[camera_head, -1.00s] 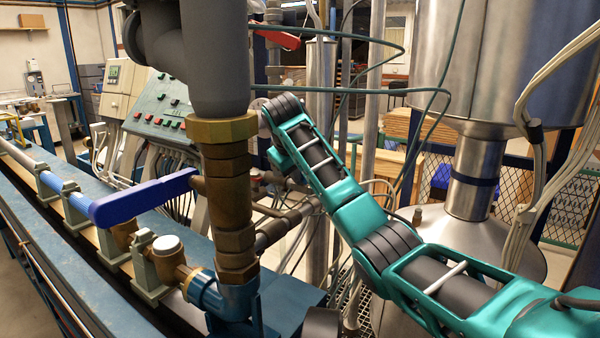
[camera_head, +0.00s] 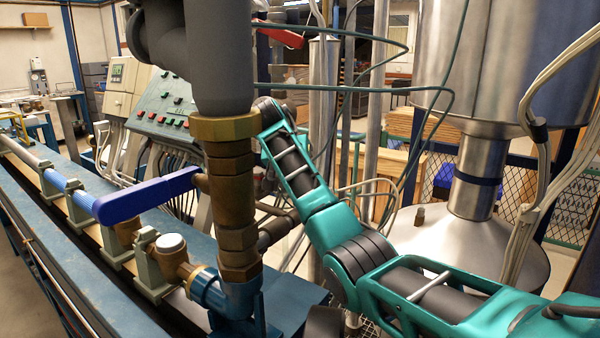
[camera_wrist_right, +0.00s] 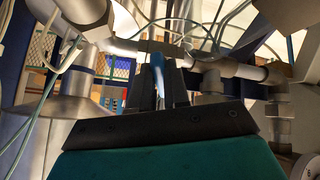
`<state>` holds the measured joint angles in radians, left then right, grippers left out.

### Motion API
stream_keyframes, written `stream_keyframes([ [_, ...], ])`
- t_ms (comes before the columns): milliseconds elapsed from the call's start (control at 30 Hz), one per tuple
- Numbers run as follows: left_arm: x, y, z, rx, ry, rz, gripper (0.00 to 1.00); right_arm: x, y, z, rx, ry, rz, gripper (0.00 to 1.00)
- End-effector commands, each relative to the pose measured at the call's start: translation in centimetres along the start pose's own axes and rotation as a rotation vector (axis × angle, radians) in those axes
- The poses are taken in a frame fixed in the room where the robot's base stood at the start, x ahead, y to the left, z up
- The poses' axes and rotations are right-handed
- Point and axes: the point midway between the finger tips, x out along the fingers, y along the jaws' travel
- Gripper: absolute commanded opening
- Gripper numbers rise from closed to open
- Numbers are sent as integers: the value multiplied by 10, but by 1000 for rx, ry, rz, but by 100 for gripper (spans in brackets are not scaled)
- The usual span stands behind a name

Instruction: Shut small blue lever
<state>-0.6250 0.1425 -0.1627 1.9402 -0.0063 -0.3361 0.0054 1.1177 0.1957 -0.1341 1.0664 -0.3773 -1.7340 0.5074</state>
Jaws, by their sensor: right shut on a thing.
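The small blue lever (camera_wrist_right: 184,58) shows in the right wrist view between and just beyond the dark fingers. My right gripper (camera_wrist_right: 168,78) is shut on it, next to a metal pipe. The fingers hide much of the lever. In the head view, my teal right arm reaches up and left behind the vertical brass pipe, which hides the right gripper and the small lever. My left gripper is in neither view.
A large blue lever (camera_head: 145,196) extends left from the vertical brass pipe (camera_head: 232,205). A red lever (camera_head: 280,36) is higher behind it. A steel tank (camera_head: 480,70) stands at the right. Loose green hoses cross the space above my arm.

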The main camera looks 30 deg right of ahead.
Motion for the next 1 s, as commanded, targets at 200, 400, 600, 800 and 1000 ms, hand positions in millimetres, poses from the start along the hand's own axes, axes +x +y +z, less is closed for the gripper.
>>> stream_keyframes([
  [200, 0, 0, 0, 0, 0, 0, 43, -1, -1, 0, 52, 1, 10, 0],
  [400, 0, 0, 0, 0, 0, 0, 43, -1, -1, -1, 65, 1, 13, 0],
  [600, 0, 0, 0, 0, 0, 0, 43, -1, -1, -1, 64, 1, 13, 0],
  [800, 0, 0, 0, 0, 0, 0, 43, -1, -1, -1, 63, 1, 12, 28],
  [1000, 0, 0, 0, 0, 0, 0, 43, 0, -1, 0, 63, 1, 13, 42],
])
